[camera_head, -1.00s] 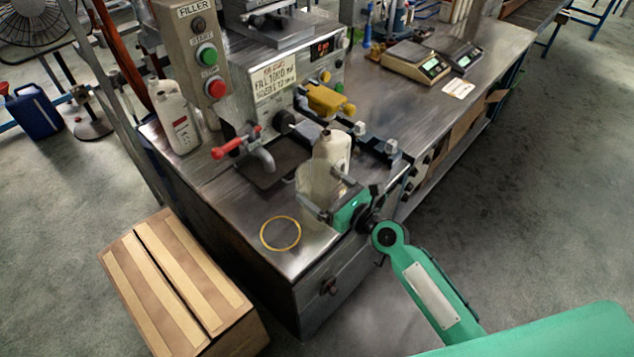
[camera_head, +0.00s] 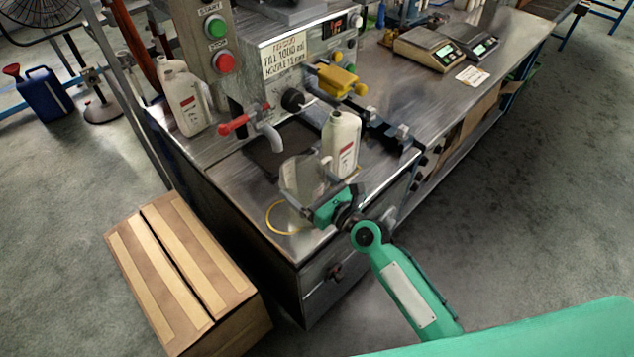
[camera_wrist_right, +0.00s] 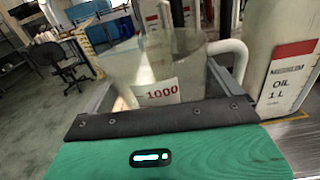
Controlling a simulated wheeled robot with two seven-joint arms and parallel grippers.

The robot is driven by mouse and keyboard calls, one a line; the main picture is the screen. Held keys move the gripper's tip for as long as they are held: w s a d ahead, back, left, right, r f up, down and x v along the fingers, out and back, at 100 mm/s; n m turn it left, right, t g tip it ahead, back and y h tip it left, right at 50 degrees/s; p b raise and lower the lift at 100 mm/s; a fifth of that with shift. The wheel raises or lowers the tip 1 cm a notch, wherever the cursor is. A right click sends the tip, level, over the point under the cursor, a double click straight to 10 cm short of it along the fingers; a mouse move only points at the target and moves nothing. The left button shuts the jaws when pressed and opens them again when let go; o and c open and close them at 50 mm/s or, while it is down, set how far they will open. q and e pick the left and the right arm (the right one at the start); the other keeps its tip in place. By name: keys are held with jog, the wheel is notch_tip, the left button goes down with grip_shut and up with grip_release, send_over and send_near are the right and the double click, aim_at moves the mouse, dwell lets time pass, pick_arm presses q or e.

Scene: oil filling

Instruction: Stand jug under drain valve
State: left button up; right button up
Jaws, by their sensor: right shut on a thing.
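My right gripper (camera_head: 309,200) is shut on a clear jug (camera_head: 299,176), its fingers on either side of it. In the right wrist view the jug (camera_wrist_right: 143,72) looks upright, with a "1000" label and a handle on the right; the gripper (camera_wrist_right: 165,88) spans it. The drain valve (camera_head: 268,132) is a grey down-turned spout with a red lever (camera_head: 234,122), on the filler's front. The jug is apart from the spout, nearer the bench's front corner. I cannot tell whether its base touches the bench. My left gripper is not in view.
A white oil bottle (camera_head: 341,141) stands close behind the jug; another (camera_head: 183,97) stands left. A carton (camera_head: 150,270) is on the floor.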

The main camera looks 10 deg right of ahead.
jog(key=shift+a, duration=0.75)
jog(key=shift+a+p, duration=0.35)
jog(key=shift+a, duration=1.15)
jog(key=shift+a+f, duration=0.15)
jog(key=shift+a, duration=0.1)
jog(key=o, duration=0.9)
jog(key=shift+f, duration=0.1)
jog(key=b+v, duration=0.2)
jog(key=v, duration=1.1)
jog(key=shift+s+d, duration=0.25)
jog(key=shift+s, duration=0.1)
